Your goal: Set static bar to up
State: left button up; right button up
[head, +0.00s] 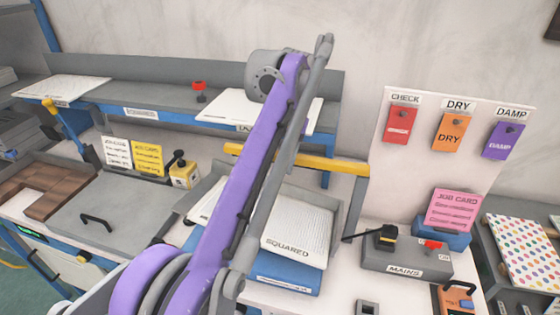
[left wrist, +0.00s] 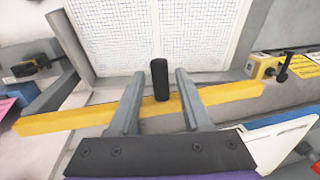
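A yellow bar (head: 340,165), which appears to be the static bar, crosses behind the squared paper stack (head: 300,235). My purple arm hides its middle in the head view. In the left wrist view the yellow bar (left wrist: 60,117) runs below the paper, with a short black handle (left wrist: 159,85) standing at its middle. My left gripper (left wrist: 158,74) is open, one finger on each side of the handle, with a visible gap on both sides. In the head view this gripper is hidden behind my arm. My right gripper is not in view.
A grey mains box (head: 405,258) with a black lever stands to the right. A yellow switch box (head: 184,175) stands left of the paper. A blue-edged shelf (head: 165,108) runs along the wall. Check, dry and damp tags hang on a white board (head: 380,190).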

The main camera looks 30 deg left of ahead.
pick_arm(q)
grip_shut()
dwell(1.2)
